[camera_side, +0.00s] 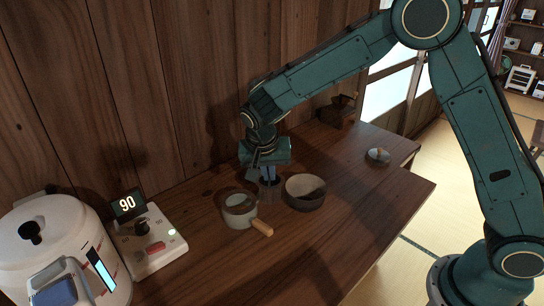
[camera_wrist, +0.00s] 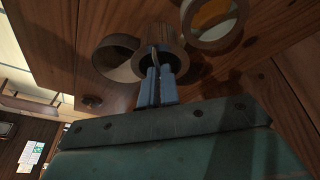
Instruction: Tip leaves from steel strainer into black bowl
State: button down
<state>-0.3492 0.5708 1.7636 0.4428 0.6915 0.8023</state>
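The steel strainer (camera_side: 270,190) is a small dark grey cylinder between the pot and the bowl, upright or nearly so in the side view. My gripper (camera_side: 267,174) points down at it; in the wrist view the blue fingers (camera_wrist: 158,72) lie close together on a thin upright part of the strainer (camera_wrist: 172,42). Any leaves inside cannot be made out. The black bowl (camera_side: 305,196) stands just right of the strainer, with its inside partly in shadow; it also shows left of the strainer in the wrist view (camera_wrist: 108,70). Whether the strainer touches the counter is unclear.
A pale pot with a wooden handle (camera_side: 262,227) stands left of the strainer; amber liquid shows in it in the wrist view (camera_wrist: 212,12). A white cooker (camera_side: 50,235) and a control box reading 90 (camera_side: 150,240) are further left. A small round lid (camera_side: 378,155) lies right. The front counter is clear.

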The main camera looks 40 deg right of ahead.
jog(key=shift+w+a+r+h+p, duration=0.2)
jog(key=shift+a+r+h+p, duration=0.2)
jog(key=shift+a+h, duration=0.25)
jog(key=shift+a, duration=0.1)
dwell(0.5)
